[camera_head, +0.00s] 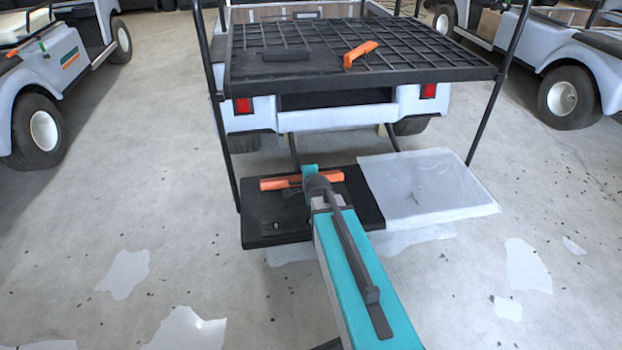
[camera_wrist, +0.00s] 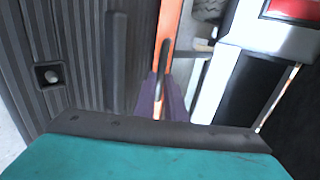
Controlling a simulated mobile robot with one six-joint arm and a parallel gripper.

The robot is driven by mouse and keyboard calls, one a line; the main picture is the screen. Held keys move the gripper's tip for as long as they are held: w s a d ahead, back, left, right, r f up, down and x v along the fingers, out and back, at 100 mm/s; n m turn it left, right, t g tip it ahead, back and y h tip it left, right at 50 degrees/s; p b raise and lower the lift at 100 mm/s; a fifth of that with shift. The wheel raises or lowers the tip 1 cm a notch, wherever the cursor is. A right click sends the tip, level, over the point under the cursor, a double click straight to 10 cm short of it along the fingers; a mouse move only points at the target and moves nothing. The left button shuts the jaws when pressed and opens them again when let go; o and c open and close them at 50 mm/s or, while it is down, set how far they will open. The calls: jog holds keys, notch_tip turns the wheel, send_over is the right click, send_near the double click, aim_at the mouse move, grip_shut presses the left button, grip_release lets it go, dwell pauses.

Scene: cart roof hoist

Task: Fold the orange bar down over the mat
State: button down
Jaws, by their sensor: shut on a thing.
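The orange bar (camera_head: 275,183) runs along the far part of the black mat (camera_head: 265,226) on the low rear platform of the cart. It also shows in the wrist view (camera_wrist: 167,27), where it comes down from the top edge. The black ribbed mat (camera_wrist: 75,40) is beside it on the left there. My gripper (camera_head: 310,176) is over the mat, shut on the orange bar near its middle. In the wrist view the fingertips (camera_wrist: 162,92) are at the bar's near end. My arm hides part of the bar, and I cannot tell its exact tilt.
A pale translucent sheet (camera_head: 428,187) covers the platform's right part. A black roof grid (camera_head: 400,48) with an orange handle (camera_head: 359,54) spans above and behind, on thin dark posts (camera_head: 487,122). Parked carts (camera_head: 60,75) stand left and right. The floor between is open.

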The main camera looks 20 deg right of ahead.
jog(key=shift+s+a+f, duration=0.2)
jog(key=shift+f, duration=0.2)
jog(key=shift+s+a+f, duration=0.15)
jog(key=shift+f, duration=0.25)
jog(key=c, duration=1.8)
grip_release()
jog(key=shift+d, duration=0.15)
jog(key=shift+s, duration=0.1)
jog(key=shift+p+v, duration=0.7)
jog(key=shift+v, duration=0.85)
jog(key=p+v, duration=0.1)
jog(key=p, duration=0.1)
jog(key=p+v, duration=0.1)
jog(key=shift+s+r+p, duration=0.15)
jog(key=shift+r+p, duration=0.25)
